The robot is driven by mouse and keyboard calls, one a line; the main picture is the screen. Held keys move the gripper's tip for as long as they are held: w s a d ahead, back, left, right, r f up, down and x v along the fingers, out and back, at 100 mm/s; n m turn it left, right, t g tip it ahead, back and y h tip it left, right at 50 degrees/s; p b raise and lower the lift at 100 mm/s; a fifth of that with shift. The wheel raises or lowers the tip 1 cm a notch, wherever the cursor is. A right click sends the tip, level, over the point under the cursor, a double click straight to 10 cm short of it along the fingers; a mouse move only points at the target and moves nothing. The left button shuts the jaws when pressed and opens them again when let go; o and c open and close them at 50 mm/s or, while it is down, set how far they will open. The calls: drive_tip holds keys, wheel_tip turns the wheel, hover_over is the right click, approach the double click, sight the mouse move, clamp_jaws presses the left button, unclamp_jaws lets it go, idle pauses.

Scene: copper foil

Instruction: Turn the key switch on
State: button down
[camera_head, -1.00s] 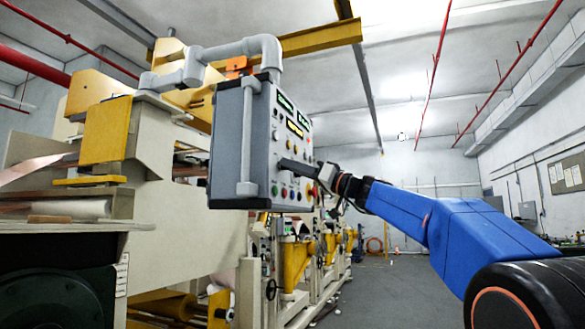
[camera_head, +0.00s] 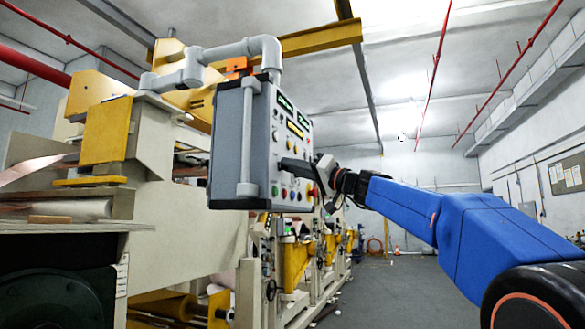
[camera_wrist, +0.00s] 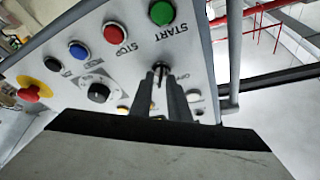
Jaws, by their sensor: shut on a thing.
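A grey control box (camera_head: 232,140) has a light front panel with buttons and displays. My gripper (camera_head: 287,162) reaches it from the right, with its dark fingers against the panel. In the wrist view my gripper (camera_wrist: 160,72) is shut on a small part just below the green START button (camera_wrist: 162,12). This appears to be the key switch, mostly hidden between the fingers, so its position cannot be read. A label reading roughly "OFF" lies right of the fingers.
The wrist view shows a red STOP button (camera_wrist: 115,32), a blue button (camera_wrist: 78,50), a black knob (camera_wrist: 98,92) and a red emergency stop (camera_wrist: 30,92) close by. A grey pipe (camera_head: 225,52) carries the box. Open floor (camera_head: 400,290) lies to the right.

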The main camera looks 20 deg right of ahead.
drive_tip(key=c, duration=2)
unclamp_jaws()
drive_tip(key=v, duration=1.7)
drive_tip(key=shift+s+d+f, duration=0.1)
drive_tip(key=shift+f, duration=0.05)
